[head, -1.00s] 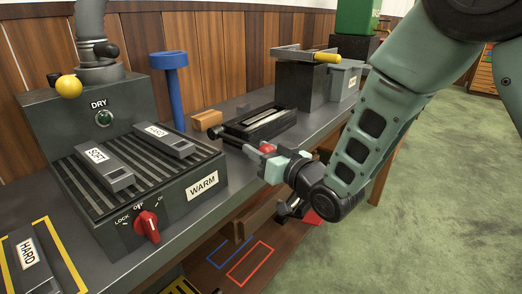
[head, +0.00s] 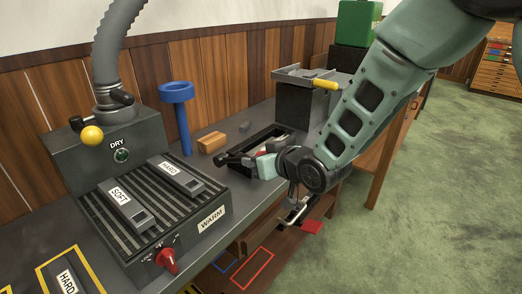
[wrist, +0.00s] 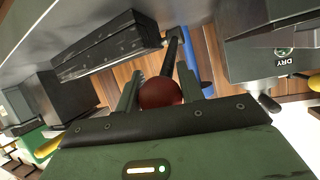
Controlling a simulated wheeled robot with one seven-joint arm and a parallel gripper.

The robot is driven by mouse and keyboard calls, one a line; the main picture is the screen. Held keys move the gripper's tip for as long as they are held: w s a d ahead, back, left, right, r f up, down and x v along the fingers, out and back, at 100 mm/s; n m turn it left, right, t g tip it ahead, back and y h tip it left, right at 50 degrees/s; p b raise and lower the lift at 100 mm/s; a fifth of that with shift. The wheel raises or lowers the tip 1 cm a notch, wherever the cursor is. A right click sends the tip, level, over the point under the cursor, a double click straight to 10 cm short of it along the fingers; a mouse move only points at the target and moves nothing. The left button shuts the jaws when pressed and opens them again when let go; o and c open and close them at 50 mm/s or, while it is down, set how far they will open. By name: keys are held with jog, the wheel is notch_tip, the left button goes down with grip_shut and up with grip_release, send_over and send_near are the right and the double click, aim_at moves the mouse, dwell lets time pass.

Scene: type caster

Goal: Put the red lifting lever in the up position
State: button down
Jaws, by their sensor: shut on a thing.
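The lifting lever has a round red knob (wrist: 160,94) on a dark rod (wrist: 171,55). In the wrist view the knob sits between the two fingers of my gripper (wrist: 159,84), which is shut on it. The rod runs away from the knob toward the bench. There the fingers hide the knob. The lever's exact angle is hard to tell.
The grey ribbed WARM unit (head: 150,212) stands left of my gripper, with a red dial (head: 167,261) on its front. A blue post (head: 181,120) and an orange block (head: 212,142) stand behind. A yellow-handled press (head: 310,85) stands farther along. Green floor is open at right.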

jog(key=r+p, duration=0.1)
jog(key=p, duration=0.1)
jog(key=w+a+r+g+h+p, duration=0.1)
jog(key=r+p, duration=0.1)
jog(key=r+g+h+p, duration=0.1)
jog(key=p, duration=0.1)
jog(key=shift+w+a+r, duration=0.2)
jog(key=shift+a+r, duration=0.05)
jog(key=shift+a, duration=0.15)
jog(key=p, duration=0.2)
jog(key=w+a+r+g+h+p, duration=0.1)
jog(key=shift+w+a+r+n+h+p, duration=0.15)
jog(key=shift+a+r+n+h+p, duration=0.05)
jog(key=shift+a+n+h+p, duration=0.15)
jog(key=c, duration=0.9)
grip_release()
jog(key=shift+f, duration=0.1)
jog(key=b+v, duration=0.1)
jog(key=v, duration=1.6)
jog(key=shift+w+r+b, duration=0.15)
jog(key=shift+r+b, duration=0.25)
jog(key=shift+d, duration=0.1)
